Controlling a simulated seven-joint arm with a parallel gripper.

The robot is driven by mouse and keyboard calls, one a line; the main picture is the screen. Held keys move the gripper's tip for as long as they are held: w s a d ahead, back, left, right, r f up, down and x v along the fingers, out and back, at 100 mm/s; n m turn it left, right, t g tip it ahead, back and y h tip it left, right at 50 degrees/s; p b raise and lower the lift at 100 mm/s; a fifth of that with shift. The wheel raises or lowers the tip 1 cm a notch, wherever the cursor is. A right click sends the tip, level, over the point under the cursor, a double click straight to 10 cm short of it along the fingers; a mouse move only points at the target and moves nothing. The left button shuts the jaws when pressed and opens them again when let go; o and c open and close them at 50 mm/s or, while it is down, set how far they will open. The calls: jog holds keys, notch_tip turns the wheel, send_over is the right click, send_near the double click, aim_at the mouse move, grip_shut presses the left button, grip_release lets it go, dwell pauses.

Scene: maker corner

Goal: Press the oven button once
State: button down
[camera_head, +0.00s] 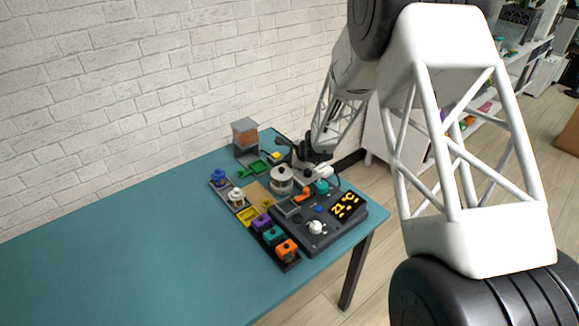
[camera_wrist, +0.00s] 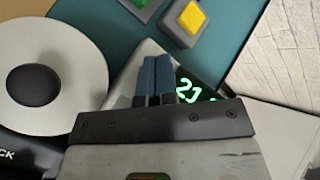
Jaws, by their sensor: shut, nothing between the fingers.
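My gripper (camera_wrist: 156,75) is shut and empty, with its two blue fingers side by side. Its tips are over or against a light grey housing beside a dark display with green digits (camera_wrist: 188,96); I cannot tell whether they touch. The fingers hide part of this unit, and no button on it is visible. A yellow button on a grey base (camera_wrist: 185,20) lies beyond the fingertips; it also shows in the head view (camera_head: 277,156). In the head view, the arm hides the fingertips. I cannot tell for certain which thing is the oven.
A white round pot with a black knob (camera_wrist: 50,80) stands close left of my gripper. A dark panel (camera_head: 328,238) carries an orange display, a white knob and a blue button. Coloured blocks in a tray (camera_head: 288,266) stand beside it. The teal table (camera_head: 130,255) is clear at left.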

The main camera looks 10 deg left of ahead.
jog(key=shift+s+f, duration=0.2)
jog(key=shift+f, duration=0.65)
dwell(0.7)
jog(key=shift+r, duration=1.1)
jog(key=shift+w+r, duration=0.1)
jog(key=shift+r, duration=0.1)
jog(key=shift+r, duration=2.35)
